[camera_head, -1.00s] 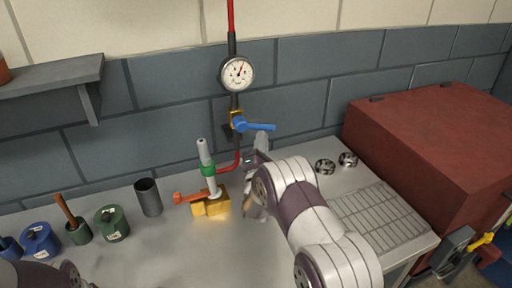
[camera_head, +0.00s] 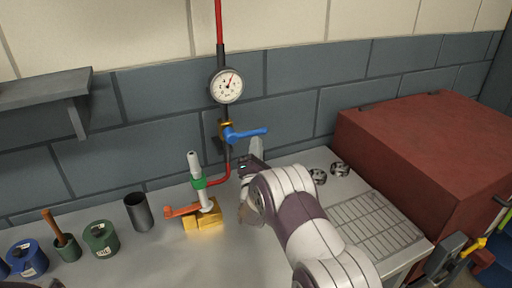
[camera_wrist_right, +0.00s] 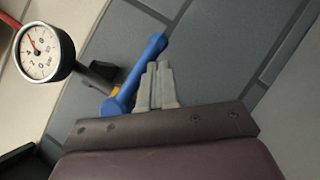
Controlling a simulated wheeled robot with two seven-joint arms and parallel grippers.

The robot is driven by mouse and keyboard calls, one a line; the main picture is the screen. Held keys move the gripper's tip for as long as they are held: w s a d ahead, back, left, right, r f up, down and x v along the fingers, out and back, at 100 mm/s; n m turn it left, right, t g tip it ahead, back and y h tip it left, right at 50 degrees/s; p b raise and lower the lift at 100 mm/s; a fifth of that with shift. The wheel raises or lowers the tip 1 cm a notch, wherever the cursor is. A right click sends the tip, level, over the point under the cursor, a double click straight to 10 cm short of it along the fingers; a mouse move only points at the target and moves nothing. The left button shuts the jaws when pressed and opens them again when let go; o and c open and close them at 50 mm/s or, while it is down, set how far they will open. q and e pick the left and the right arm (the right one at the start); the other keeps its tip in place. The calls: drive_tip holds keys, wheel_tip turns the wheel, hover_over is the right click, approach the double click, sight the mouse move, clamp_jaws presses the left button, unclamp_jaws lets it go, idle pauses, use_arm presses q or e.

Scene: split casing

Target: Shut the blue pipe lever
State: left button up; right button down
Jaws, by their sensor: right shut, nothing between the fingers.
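The blue pipe lever (camera_head: 247,132) sits on the vertical pipe on the wall, below the round gauge. Its handle points right, roughly level, across the line of the pipe. In the right wrist view the blue lever (camera_wrist_right: 142,72) lies just left of my right gripper's fingers (camera_wrist_right: 159,82), which are together with nothing between them. In the head view my right gripper (camera_head: 256,148) is just below the lever's handle, close to the wall. Whether it touches the lever I cannot tell. My left gripper does not show.
The gauge (camera_head: 227,86) hangs above the lever. A green-banded torch-like tool on a yellow block (camera_head: 203,221) with an orange lever stands left of my right arm. A dark cup (camera_head: 139,212) and spools stand further left. A large red box (camera_head: 430,150) fills the right side.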

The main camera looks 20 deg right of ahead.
use_arm(q)
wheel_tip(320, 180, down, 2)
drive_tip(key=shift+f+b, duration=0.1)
drive_tip(key=shift+b, duration=0.9)
use_arm(e)
drive_tip(key=v, duration=1.2)
drive_tip(key=shift+s, duration=0.3)
drive_tip(key=shift+a, duration=0.15)
